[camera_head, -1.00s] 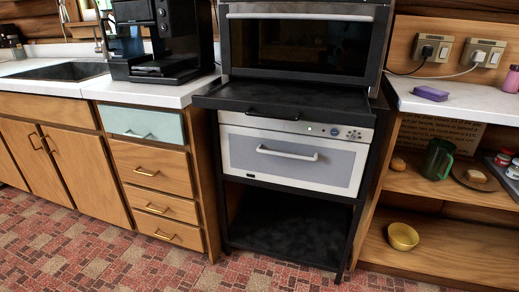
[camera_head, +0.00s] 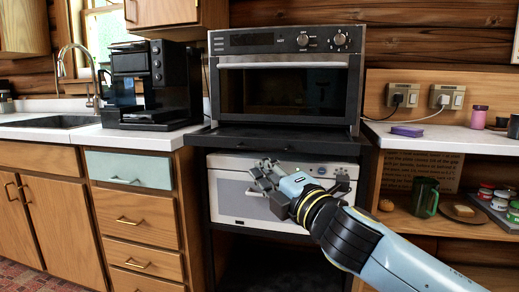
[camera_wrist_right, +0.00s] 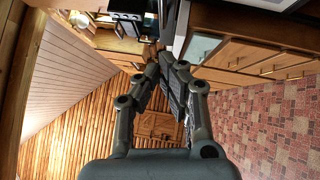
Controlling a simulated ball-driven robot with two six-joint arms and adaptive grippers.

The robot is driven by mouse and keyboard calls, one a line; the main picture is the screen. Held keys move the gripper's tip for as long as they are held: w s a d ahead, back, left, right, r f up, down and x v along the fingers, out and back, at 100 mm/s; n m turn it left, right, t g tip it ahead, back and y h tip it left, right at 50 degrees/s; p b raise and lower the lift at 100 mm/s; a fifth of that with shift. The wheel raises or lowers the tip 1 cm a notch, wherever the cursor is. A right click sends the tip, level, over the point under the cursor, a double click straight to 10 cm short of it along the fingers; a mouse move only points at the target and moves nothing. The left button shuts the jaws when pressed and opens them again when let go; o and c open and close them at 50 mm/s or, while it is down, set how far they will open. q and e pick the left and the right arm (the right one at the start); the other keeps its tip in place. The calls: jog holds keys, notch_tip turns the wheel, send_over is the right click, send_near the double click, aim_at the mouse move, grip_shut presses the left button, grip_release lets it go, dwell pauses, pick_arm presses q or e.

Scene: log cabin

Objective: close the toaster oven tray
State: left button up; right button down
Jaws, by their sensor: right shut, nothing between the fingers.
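The toaster oven (camera_head: 288,85) is black with a silver door bar and two knobs, and stands upright on the cabinet in the head view. Its flat black tray (camera_head: 225,137) sticks out beneath it as a dark shelf. How far out it is, I cannot tell exactly. My right gripper (camera_head: 262,176) is shut and empty, in front of the white drawer oven and a little below the tray's front edge, apart from the tray as far as I can see. In the right wrist view its fingers (camera_wrist_right: 168,62) come together. My left gripper is not in view.
The white oven (camera_head: 225,200) sits under the tray, partly hidden by my right arm. A black coffee machine (camera_head: 150,85) stands on the left counter.

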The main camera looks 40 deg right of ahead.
aim_at(248, 147)
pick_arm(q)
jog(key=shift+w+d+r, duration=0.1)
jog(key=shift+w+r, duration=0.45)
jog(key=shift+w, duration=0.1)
pick_arm(e)
jog(key=w+d, duration=0.1)
jog(key=w, duration=0.1)
jog(key=w+d, duration=0.1)
jog(key=w, duration=0.1)
jog(key=w+d+r, duration=0.1)
jog(key=w, duration=0.1)
jog(key=shift+w+d, duration=0.15)
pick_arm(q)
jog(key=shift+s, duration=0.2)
pick_arm(e)
jog(key=shift+r, duration=0.1)
jog(key=shift+w+d, duration=0.1)
